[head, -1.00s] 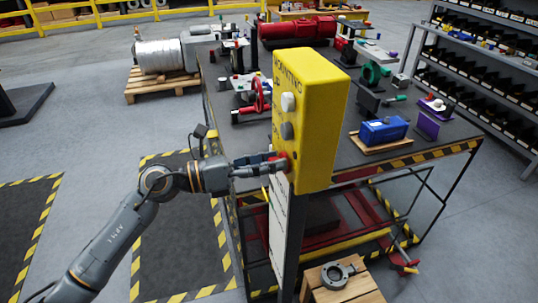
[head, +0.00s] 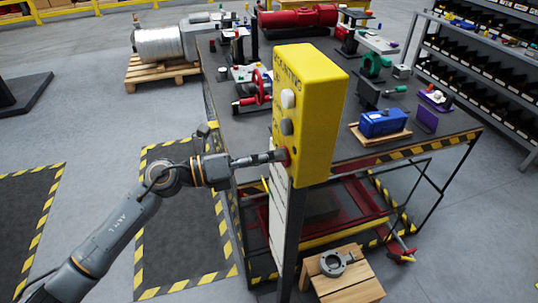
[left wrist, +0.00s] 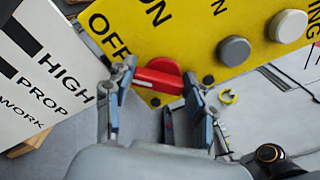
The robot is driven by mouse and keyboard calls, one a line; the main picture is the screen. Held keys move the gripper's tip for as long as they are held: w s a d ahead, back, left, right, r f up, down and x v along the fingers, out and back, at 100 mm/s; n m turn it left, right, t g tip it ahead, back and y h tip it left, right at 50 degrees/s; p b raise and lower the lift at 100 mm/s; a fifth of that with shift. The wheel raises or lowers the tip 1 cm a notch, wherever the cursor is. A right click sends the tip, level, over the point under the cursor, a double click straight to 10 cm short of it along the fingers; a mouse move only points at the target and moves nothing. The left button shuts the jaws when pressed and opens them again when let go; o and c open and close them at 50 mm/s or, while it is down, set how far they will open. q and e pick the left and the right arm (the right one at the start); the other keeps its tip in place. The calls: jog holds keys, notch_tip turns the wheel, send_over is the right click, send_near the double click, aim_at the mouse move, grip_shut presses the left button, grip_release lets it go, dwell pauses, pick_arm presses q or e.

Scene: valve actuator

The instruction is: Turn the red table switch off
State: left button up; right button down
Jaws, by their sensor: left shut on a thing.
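A tall yellow control box (head: 315,120) stands on a post at the table's near corner, with its button face to the left. The red switch (left wrist: 160,75) is low on that face, a round knob with a bar handle. In the head view it is mostly hidden by my left gripper (head: 278,156). In the left wrist view my left gripper (left wrist: 157,92) has one finger on each side of the red bar and is shut on it. The OFF lettering (left wrist: 108,35) lies up-left of the knob. My right gripper is out of view.
Two grey-white buttons (head: 288,99) sit above the switch. A white sign (head: 280,215) hangs below the box. The dark workbench (head: 225,130) behind holds valves, a blue device (head: 383,123) and a red cylinder (head: 298,20). A small wooden stool (head: 350,285) stands at lower right.

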pick_arm(q)
jog(key=o, duration=1.2)
jog(key=shift+c, duration=0.2)
jog(key=v, duration=1.2)
